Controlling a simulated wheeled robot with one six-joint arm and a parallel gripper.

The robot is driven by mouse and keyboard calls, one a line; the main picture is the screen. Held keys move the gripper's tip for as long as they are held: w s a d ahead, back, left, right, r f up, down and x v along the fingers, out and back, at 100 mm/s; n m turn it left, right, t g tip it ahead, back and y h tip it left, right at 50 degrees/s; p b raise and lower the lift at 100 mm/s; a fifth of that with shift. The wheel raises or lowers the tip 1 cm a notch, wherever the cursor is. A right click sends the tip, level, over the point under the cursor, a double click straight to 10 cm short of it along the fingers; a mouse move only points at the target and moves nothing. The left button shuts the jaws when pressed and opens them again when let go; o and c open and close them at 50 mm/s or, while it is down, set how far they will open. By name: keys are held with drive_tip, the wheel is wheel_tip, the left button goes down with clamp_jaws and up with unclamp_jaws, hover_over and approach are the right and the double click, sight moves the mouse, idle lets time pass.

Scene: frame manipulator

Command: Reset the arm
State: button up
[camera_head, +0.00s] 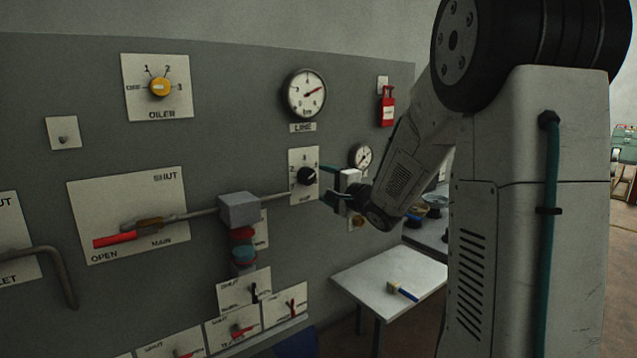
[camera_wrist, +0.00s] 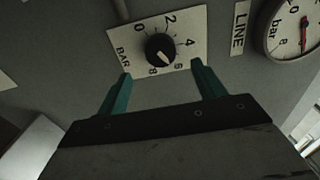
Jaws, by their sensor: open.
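My gripper (camera_head: 328,185) is in front of the grey panel, close to the black knob (camera_head: 307,176) on its white plate. In the wrist view my gripper (camera_wrist: 160,82) has its two teal fingers spread apart with nothing between them. The black knob (camera_wrist: 160,48) is just beyond the fingertips, on a plate marked BAR with numbers from 0 to 8. The knob's white pointer aims between 6 and 8. The fingers appear apart from the knob. My arm (camera_head: 410,160) reaches in from the right.
The LINE gauge (camera_head: 305,95) is above the knob, and a smaller gauge (camera_head: 361,156) is to its right. A grey box (camera_head: 239,209) and red-handled lever (camera_head: 128,237) are to the left. A white table (camera_head: 375,278) with a brush (camera_head: 402,291) stands below. A red tag (camera_head: 387,107) hangs above.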

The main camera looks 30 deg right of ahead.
drive_tip(key=shift+s, duration=0.5)
drive_tip(key=s+d+f+n+g+h, duration=0.3)
drive_tip(key=d+f+g+h, duration=0.15)
drive_tip(key=f, duration=0.25)
drive_tip(key=s+a+f+n+g, duration=0.2)
drive_tip(key=s+f+n+g, duration=0.15)
drive_tip(key=s+g, duration=0.4)
drive_tip(key=s+a+r+n+g+y, duration=0.1)
drive_tip(key=s+a+n, duration=0.4)
drive_tip(key=s+a, duration=0.7)
drive_tip(key=s+a+r+n+g+y, duration=0.2)
drive_tip(key=s+a+n, duration=0.4)
drive_tip(key=s+a, duration=0.6)
drive_tip(key=s+g+y, duration=0.1)
drive_tip(key=s, duration=0.1)
drive_tip(key=shift+s+a+r+g, duration=0.25)
drive_tip(key=shift+s+a+g, duration=0.05)
drive_tip(key=shift+s+a, duration=0.1)
